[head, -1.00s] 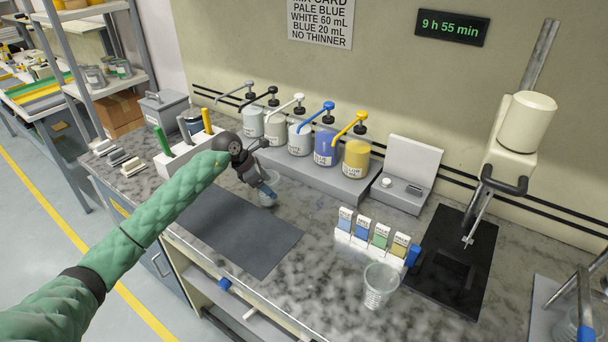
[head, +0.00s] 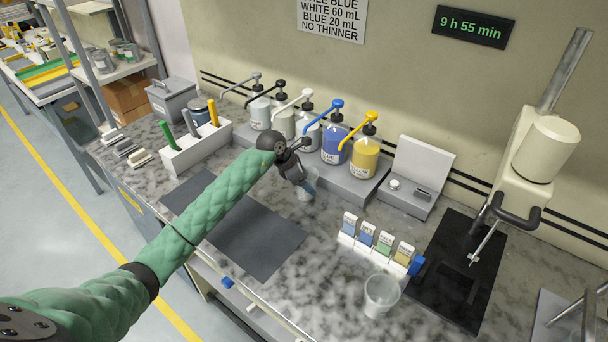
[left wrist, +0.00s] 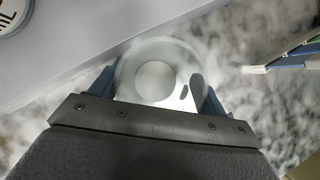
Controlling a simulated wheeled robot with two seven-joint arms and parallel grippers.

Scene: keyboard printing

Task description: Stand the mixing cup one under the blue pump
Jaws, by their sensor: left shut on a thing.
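My left gripper (head: 306,183) is shut on a clear mixing cup (head: 308,194). The cup also shows from above in the left wrist view (left wrist: 155,68), between the two blue fingers, and looks empty apart from a pale bottom. It is held in front of the pump platform, near the white and blue pumps. The blue pump (head: 337,125) stands on its blue bottle (head: 334,145), behind and to the right of the cup. I cannot tell whether the cup touches the counter. A second clear cup (head: 380,294) stands at the front right.
The yellow pump (head: 366,155) is right of the blue one; white and darker pumps are left. A color card rack (head: 375,245) stands right of the cup. A dark mat (head: 240,235) lies in front, bare. A black stirrer base (head: 450,280) is further right.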

